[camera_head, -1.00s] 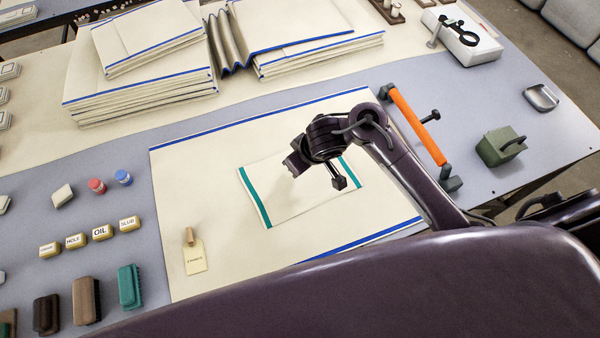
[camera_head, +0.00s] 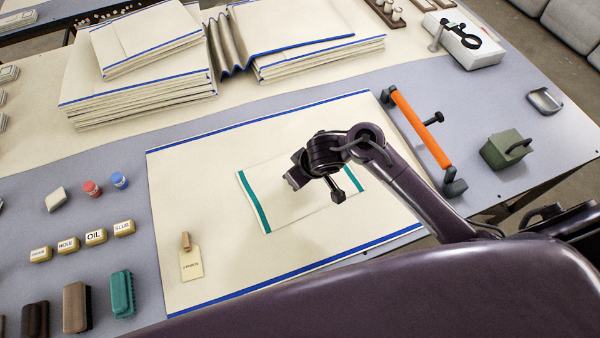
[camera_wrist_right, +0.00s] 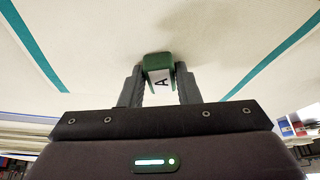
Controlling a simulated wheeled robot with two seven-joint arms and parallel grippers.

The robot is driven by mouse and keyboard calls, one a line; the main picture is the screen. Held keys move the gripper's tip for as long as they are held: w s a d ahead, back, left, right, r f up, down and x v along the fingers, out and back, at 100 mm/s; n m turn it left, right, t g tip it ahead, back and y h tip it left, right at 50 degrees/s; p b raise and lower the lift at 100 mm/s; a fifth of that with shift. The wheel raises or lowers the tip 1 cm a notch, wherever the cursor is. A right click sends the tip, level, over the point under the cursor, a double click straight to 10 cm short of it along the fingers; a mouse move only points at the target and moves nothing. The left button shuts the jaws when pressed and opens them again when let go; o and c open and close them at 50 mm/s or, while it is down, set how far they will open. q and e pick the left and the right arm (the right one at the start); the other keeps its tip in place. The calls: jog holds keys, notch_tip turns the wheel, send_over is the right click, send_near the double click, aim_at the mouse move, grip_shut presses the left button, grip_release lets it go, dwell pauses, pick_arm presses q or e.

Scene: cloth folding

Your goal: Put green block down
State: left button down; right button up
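The green block (camera_wrist_right: 158,61) shows in the right wrist view, with a white face marked "A". It sits between the two fingers of my right gripper (camera_wrist_right: 160,76), which appear closed on its sides. Beyond it is the small cream cloth with green end stripes (camera_head: 262,215). In the head view my right gripper (camera_head: 322,180) is over this cloth, and the block is hidden by the hand. I cannot tell whether the block touches the cloth. My left gripper is not in view.
The small cloth lies on a larger blue-edged cloth (camera_head: 190,180). An orange-handled tool (camera_head: 420,128) and a green box (camera_head: 506,150) are to the right. Labelled blocks (camera_head: 96,236), brushes (camera_head: 122,293) and a tag (camera_head: 191,265) are to the left. Folded cloth stacks (camera_head: 140,90) stand behind.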

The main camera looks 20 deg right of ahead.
jog(key=o, duration=0.3)
jog(key=shift+s+d+f, duration=0.1)
jog(key=shift+f, duration=0.15)
jog(key=p+v, duration=0.2)
jog(key=v, duration=0.2)
jog(key=p+v, duration=0.3)
jog(key=v, duration=0.1)
jog(key=p+v, duration=0.3)
jog(key=v, duration=0.2)
jog(key=shift+w+r, duration=0.25)
jog(key=shift+w, duration=0.05)
jog(key=shift+f, duration=0.1)
